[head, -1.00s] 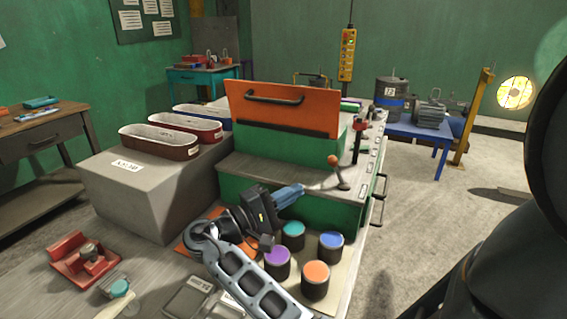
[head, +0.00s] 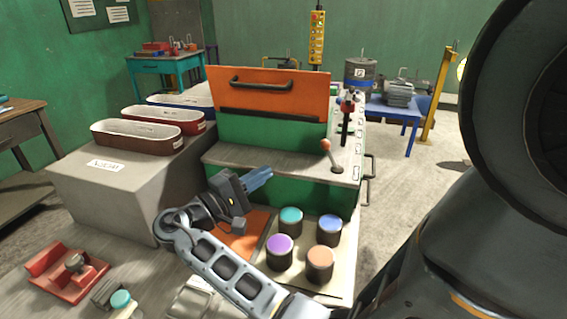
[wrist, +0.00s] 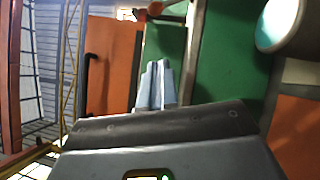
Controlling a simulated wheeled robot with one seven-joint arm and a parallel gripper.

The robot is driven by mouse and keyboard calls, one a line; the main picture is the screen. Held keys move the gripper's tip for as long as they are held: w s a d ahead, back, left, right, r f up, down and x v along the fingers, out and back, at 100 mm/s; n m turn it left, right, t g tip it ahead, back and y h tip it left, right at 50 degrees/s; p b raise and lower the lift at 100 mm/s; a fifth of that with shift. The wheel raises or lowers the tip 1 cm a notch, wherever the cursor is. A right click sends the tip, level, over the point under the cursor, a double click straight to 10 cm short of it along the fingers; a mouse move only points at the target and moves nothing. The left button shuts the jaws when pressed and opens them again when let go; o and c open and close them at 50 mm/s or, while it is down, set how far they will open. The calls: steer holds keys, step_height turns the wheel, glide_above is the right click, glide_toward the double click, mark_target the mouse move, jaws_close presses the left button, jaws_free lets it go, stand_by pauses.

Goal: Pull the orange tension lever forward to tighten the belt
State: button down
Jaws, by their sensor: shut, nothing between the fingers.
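The tension lever (head: 331,157) has an orange ball knob on a short metal stem. It stands on the grey ledge of the green machine, tilted a little to the left, right of the orange panel. My gripper (head: 260,178) is left of the lever and nearer to me, in front of the green face below the ledge. Its blue-grey fingers are together with nothing between them, apart from the lever. The fingers also show in the wrist view (wrist: 156,85), pointing towards the ledge. No belt can be made out.
The orange panel (head: 268,93) with a black handle stands behind the ledge. A dark lever with a red knob (head: 346,115) stands right of it. Oval bins (head: 138,137) are at left. Open floor lies right of the machine.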

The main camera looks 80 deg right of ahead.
mark_target(330, 156)
steer(key=x, duration=0.9)
steer(key=shift+s+d, duration=0.15)
steer(key=shift+s, duration=0.1)
steer(key=shift+s+r+p, duration=0.25)
steer(key=shift+s+p, duration=0.05)
steer(key=shift+s, duration=0.25)
steer(key=shift+s+r+p, duration=0.2)
steer(key=shift+s+p, duration=0.1)
steer(key=shift+s, duration=0.25)
steer(key=shift+s+d+r, duration=0.1)
steer(key=shift+s+r, duration=0.05)
steer(key=shift+s, duration=0.55)
steer(key=shift+d, duration=0.1)
